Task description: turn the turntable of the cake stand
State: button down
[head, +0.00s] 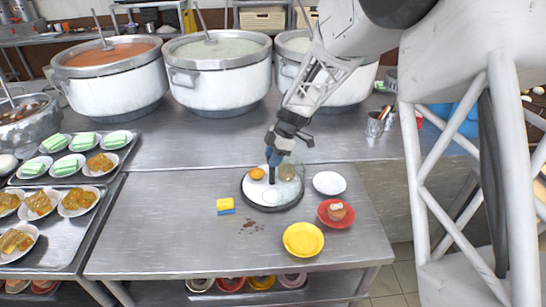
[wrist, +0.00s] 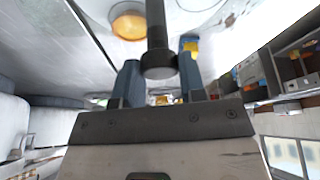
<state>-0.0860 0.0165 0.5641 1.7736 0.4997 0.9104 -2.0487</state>
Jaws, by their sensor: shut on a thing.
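The cake stand's round white turntable (head: 256,190) with a dark rim sits on the steel table in the head view. An upright black post (head: 272,174) rises from it. My gripper (head: 280,153) is above the turntable, with its blue fingers shut on the post. In the wrist view the fingers (wrist: 160,75) stand on both sides of the black post (wrist: 156,35), with the white turntable (wrist: 190,16) behind. An orange-yellow round item (head: 257,173) lies on the turntable; a brownish item (head: 287,172) shows through a clear cover at its right side.
A yellow and blue sponge (head: 225,205) lies left of the stand. A white plate (head: 329,183), a red plate (head: 328,219) with a small cake and a yellow plate (head: 303,239) sit at the right and front. Large stockpots (head: 220,75) stand behind. The table's front left is mostly clear.

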dwell(0.3)
jog(key=c, duration=0.7)
grip_release()
jog(key=shift+r, duration=0.15)
jog(key=v, duration=0.7)
jog(key=shift+w+d+r, duration=0.1)
jog(key=shift+d+r, duration=0.05)
jog(key=shift+r, duration=0.05)
jog(key=shift+r, duration=0.1)
